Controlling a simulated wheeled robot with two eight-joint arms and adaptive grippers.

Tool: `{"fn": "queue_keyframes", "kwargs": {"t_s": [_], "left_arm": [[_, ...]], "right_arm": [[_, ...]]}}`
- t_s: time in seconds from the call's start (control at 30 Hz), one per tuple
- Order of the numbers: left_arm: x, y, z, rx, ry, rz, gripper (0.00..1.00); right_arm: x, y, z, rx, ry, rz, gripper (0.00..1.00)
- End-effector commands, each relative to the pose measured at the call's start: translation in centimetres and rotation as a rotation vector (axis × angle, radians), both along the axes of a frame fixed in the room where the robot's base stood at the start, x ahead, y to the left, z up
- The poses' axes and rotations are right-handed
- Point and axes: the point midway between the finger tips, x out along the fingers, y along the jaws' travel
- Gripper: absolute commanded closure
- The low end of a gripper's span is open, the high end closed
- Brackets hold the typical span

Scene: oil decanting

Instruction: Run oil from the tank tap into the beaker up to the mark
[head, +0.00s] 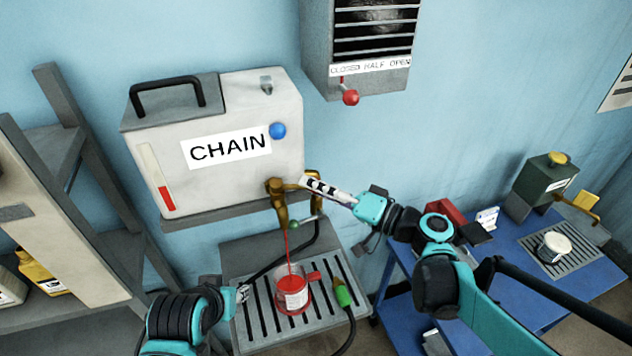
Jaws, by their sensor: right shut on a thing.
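The white tank (225,118) labelled CHAIN stands on a wall shelf. A sight strip (166,198) on its front shows red in the lower part. A brass tap (276,203) sticks out at its lower right. My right gripper (309,183) is shut on the tap's handle from the right. A thin red stream (288,248) runs from the spout into the beaker (294,301), which stands upright on the slatted drip tray (262,325). Red shows inside the beaker; I cannot make out the level against its mark. My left gripper (243,293) is left of the beaker, its fingers unclear.
A green-ended nozzle (343,293) on a black hose lies right of the beaker. A vent box (357,45) with a red-knobbed lever hangs above. A blue bench (530,295) with a green box (543,180) and white cup (554,246) is at right. Grey shelving (65,165) stands left.

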Motion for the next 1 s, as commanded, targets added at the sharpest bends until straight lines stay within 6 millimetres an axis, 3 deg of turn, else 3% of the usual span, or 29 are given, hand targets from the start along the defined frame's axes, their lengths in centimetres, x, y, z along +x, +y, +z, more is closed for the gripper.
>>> {"fn": "queue_keyframes", "kwargs": {"t_s": [0.63, 0.67, 0.73, 1.0], "left_arm": [[0.0, 0.0, -0.1, 0.0, 0.0, 0.0, 0.64], [0.0, 0.0, -0.1, 0.0, 0.0, 0.0, 0.64], [0.0, 0.0, -0.1, 0.0, 0.0, 0.0, 0.64], [-0.01, 0.0, -0.08, 0.0, 0.0, 0.0, 0.64]], "right_arm": [[-0.78, 0.26, -0.22, -0.005, 0.001, 0.008, 1.0], [-0.78, 0.26, -0.21, -0.005, 0.001, 0.008, 0.66], [-0.75, 0.24, -0.19, -0.004, 0.0, 0.007, 0.51], [-0.64, 0.16, -0.1, -0.002, 0.0, 0.005, 0.51]]}}
